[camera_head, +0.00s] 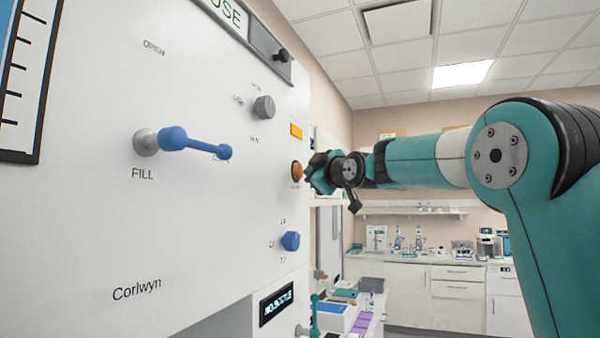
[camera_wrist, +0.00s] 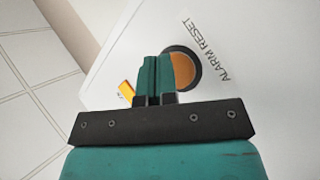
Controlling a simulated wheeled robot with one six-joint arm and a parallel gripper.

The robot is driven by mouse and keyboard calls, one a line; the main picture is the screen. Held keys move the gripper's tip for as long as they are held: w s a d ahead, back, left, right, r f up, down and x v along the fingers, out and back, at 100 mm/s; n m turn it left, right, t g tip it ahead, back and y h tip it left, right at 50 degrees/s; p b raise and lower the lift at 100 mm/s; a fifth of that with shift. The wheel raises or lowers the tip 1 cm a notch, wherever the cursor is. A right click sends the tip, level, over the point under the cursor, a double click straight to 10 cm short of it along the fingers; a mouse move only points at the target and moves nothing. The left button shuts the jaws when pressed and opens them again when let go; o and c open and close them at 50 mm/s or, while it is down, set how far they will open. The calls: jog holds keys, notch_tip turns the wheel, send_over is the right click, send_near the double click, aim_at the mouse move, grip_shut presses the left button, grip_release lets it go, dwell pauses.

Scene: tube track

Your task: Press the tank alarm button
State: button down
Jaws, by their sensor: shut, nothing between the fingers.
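The alarm button (camera_head: 296,172) is a round orange button in a dark ring on the white panel (camera_head: 90,230). In the wrist view the orange button (camera_wrist: 183,68) has the label "ALARM RESET" beside it. My gripper (camera_head: 309,172) is at the button in the head view. In the wrist view my gripper (camera_wrist: 158,58) is shut and empty, its fingertips overlapping the button's left part. I cannot tell whether the fingertips touch the button. The fingers hide part of the button and its ring.
A lab counter (camera_head: 430,263) with equipment stands at the back right.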

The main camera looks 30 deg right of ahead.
jog(key=shift+w+a, duration=0.3)
jog(key=shift+w, duration=0.05)
dwell(0.4)
jog(key=shift+s+d, duration=0.1)
dwell(0.3)
jog(key=shift+s+d+b, duration=0.5)
jog(key=shift+s+b, duration=0.1)
jog(key=shift+s+d+b, duration=0.6)
jog(key=shift+s+d, duration=0.15)
jog(key=shift+s, duration=0.25)
jog(key=shift+s+d+b, duration=0.6)
jog(key=shift+s+d, duration=0.15)
jog(key=shift+s, duration=0.25)
